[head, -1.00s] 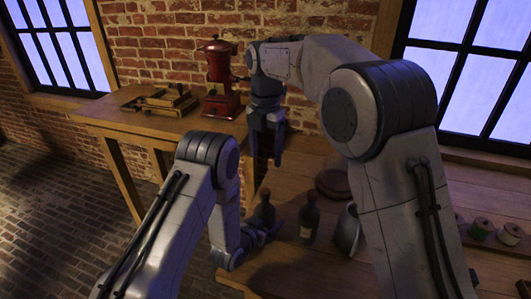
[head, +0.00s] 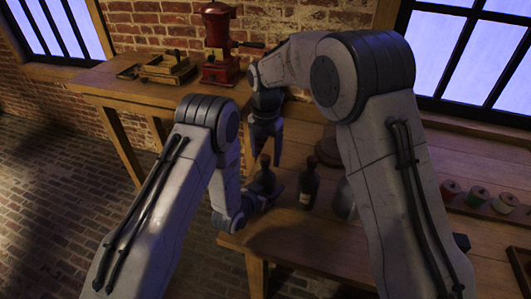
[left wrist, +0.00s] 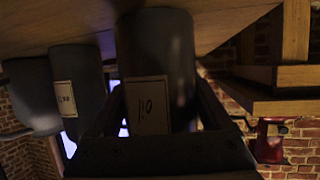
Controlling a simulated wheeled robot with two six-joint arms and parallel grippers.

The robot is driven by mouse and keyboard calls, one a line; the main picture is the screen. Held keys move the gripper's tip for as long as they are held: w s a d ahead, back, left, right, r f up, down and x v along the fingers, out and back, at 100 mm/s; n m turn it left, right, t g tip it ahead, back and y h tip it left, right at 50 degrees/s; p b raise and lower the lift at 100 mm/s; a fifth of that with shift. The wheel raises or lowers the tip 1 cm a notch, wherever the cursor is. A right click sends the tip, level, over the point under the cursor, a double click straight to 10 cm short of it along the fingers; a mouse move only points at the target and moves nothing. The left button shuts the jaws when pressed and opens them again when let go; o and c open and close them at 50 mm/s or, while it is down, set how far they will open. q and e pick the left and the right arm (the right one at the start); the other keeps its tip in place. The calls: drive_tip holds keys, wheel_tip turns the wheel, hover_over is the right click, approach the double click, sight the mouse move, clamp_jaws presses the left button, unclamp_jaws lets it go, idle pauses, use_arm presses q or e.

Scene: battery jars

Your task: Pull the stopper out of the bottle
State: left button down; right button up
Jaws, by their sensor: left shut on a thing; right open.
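A dark bottle (head: 264,181) stands on the wooden workbench. My left gripper (head: 272,195) comes from the front left and is shut around its body. In the left wrist view the same bottle (left wrist: 150,45) appears upside down between the fingers, with a pale label marked "10". My right gripper (head: 265,156) points down over this bottle, open, its two fingers on either side of the bottle's top as seen from the head. The stopper is too dark and small to tell from the neck. I cannot tell whether the fingers touch it.
A second dark bottle with a pale label (head: 308,187) stands close on the right, with a greyish vessel (head: 343,198) beyond it. Thread spools (head: 478,195) sit at the right. A red grinder (head: 217,45) and a wooden tray (head: 167,68) are on the side table.

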sight(265, 156)
drive_tip(key=shift+c, duration=0.3)
clamp_jaws()
drive_tip(key=shift+r, duration=0.15)
idle(0.3)
drive_tip(key=shift+r, duration=0.9)
drive_tip(key=shift+r, duration=2.05)
use_arm(q)
unclamp_jaws()
